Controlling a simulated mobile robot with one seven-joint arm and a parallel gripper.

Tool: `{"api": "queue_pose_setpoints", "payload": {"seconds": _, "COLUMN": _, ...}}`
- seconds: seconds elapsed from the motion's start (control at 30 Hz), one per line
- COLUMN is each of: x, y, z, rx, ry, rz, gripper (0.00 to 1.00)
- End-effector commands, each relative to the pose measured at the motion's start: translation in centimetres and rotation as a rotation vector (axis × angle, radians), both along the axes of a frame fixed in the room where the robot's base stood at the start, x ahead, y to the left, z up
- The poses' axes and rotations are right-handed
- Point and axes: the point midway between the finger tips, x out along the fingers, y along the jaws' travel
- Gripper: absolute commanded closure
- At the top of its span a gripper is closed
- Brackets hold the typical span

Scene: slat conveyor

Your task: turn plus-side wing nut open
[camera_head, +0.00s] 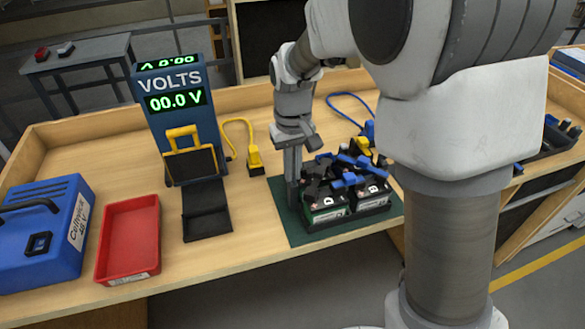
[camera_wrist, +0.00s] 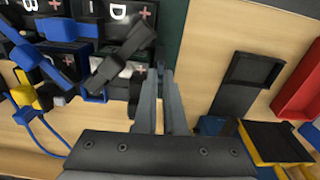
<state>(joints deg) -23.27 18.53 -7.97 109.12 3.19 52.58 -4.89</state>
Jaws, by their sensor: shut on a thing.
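In the head view my gripper (camera_head: 292,190) stands at the left edge of the batteries (camera_head: 328,213). In the wrist view a battery marked D with a red plus sign (camera_wrist: 145,13) lies just above the fingertips. A black bar-like clamp (camera_wrist: 123,55) lies left of the fingers, with blue clamps (camera_wrist: 66,55) beyond it.
The batteries stand on a green mat (camera_head: 292,229). Left of it are a voltmeter (camera_head: 178,85) reading 00.0 V, a black stand (camera_head: 206,210), a red tray (camera_head: 130,240) and a blue case (camera_head: 45,240). Yellow (camera_head: 254,158) and blue (camera_head: 350,97) cabled clamps lie behind.

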Motion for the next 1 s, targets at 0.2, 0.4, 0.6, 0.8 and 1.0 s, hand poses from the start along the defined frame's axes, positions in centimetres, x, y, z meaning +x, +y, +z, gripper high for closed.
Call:
{"api": "queue_pose_setpoints", "payload": {"seconds": 0.2, "x": 0.06, "y": -0.04, "z": 0.03, "rx": 0.0, "ry": -0.001, "rz": 0.124, "gripper": 1.0}}
{"api": "queue_pose_setpoints", "payload": {"seconds": 0.4, "x": 0.05, "y": -0.03, "z": 0.05, "rx": 0.0, "ry": -0.001, "rz": 0.301, "gripper": 1.0}}
{"api": "queue_pose_setpoints", "payload": {"seconds": 0.6, "x": 0.06, "y": -0.01, "z": 0.1, "rx": 0.001, "ry": -0.002, "rz": 0.493, "gripper": 1.0}}
{"api": "queue_pose_setpoints", "payload": {"seconds": 0.8, "x": 0.08, "y": -0.04, "z": 0.15, "rx": 0.0, "ry": -0.002, "rz": 0.684, "gripper": 1.0}}
{"api": "queue_pose_setpoints", "payload": {"seconds": 1.0, "x": 0.09, "y": -0.01, "z": 0.2, "rx": 0.0, "ry": -0.003, "rz": 0.873, "gripper": 1.0}}
